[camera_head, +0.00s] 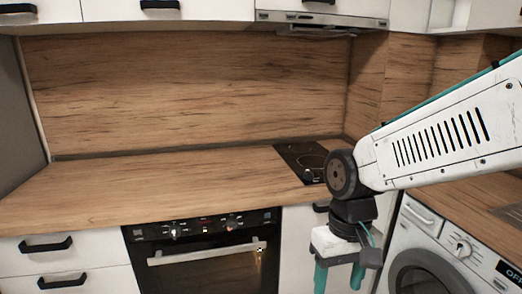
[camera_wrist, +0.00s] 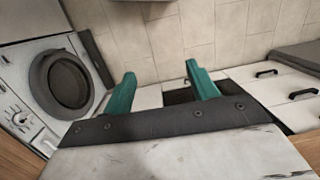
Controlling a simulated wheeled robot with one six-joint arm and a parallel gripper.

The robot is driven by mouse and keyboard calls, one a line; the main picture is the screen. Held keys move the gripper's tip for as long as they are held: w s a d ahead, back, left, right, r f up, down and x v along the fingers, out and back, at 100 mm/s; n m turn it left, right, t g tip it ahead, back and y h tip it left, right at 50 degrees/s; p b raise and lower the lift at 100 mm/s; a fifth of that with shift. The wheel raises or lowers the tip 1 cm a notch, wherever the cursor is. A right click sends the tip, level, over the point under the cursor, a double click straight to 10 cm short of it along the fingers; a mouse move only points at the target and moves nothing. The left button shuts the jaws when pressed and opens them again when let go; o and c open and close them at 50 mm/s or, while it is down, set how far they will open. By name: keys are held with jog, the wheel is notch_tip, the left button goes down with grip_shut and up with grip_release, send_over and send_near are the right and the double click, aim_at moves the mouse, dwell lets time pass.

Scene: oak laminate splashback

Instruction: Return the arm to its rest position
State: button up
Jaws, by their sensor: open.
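My gripper (camera_head: 338,277) hangs from my white arm at the right of the head view, pointing down in front of the counter and cabinets. Its two teal fingers are apart. In the wrist view my gripper (camera_wrist: 162,92) shows both teal fingers spread with nothing between them. The fingertips touch nothing that I can see. My arm reaches in from the right edge of the head view, and the elbow end of it is out of view.
A wooden counter (camera_head: 150,185) with a black hob (camera_head: 300,155) runs behind my gripper. An oven (camera_head: 205,260) is at its left. A washing machine (camera_head: 430,262) stands to the right, also in the wrist view (camera_wrist: 60,80). The counter's left part is bare.

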jog(key=s+d+r+m+t, duration=0.2)
jog(key=s+d+r, duration=0.5)
jog(key=s+d, duration=0.3)
jog(key=shift+s+d+r+m+t, duration=0.15)
jog(key=shift+s+d+m+t, duration=0.2)
jog(key=shift+d, duration=0.9)
dwell(0.3)
